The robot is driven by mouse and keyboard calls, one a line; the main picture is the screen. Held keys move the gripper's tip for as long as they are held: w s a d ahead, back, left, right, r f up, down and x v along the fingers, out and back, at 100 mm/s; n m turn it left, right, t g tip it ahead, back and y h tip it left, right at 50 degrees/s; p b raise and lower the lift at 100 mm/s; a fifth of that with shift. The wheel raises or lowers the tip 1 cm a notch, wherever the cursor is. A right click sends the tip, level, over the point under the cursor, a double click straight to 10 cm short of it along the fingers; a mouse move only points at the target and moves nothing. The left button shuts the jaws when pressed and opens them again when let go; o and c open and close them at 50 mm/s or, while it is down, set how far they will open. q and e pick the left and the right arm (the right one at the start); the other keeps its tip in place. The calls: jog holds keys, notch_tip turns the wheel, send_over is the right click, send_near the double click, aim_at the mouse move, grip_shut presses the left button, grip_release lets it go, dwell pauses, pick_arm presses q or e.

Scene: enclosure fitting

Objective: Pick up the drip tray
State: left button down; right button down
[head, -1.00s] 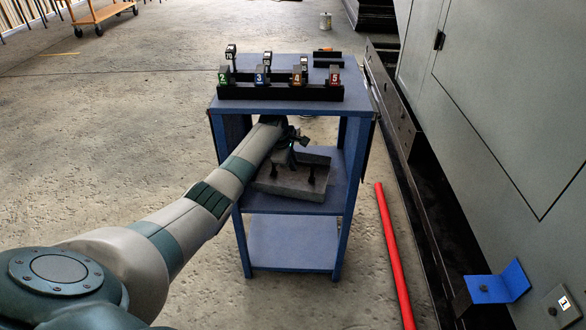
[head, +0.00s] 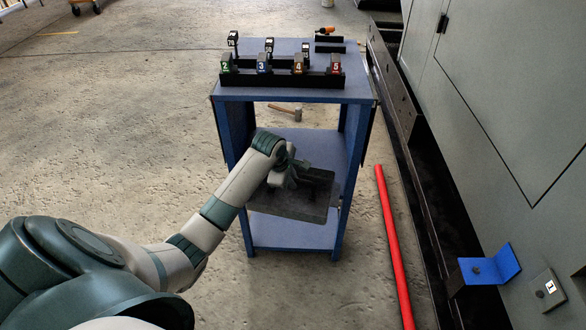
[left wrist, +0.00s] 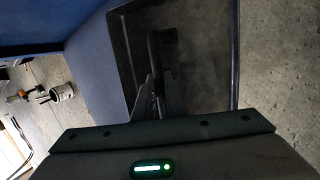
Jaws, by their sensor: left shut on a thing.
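The drip tray (head: 308,208) is a flat, dark grey tray with a raised handle-like part. In the head view it is at the front of the blue cart's middle shelf (head: 318,146), lower than that shelf and in front of it. My left gripper (head: 299,177) is shut on the tray's raised part from above. In the left wrist view the fingers (left wrist: 158,95) close on a dark bar over the tray (left wrist: 205,75). The gripper hides part of the tray. My right gripper is not in view.
The cart's top (head: 350,92) carries a black rack (head: 282,80) with numbered blocks. A hammer (head: 285,110) shows behind the cart. A red bar (head: 393,245) lies on the floor at right, beside a grey cabinet (head: 500,100).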

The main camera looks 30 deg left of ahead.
pick_arm(q)
jog(key=shift+s+d+r, duration=0.1)
jog(key=shift+s+d, duration=0.35)
jog(key=shift+s, duration=0.3)
jog(key=shift+d, duration=0.1)
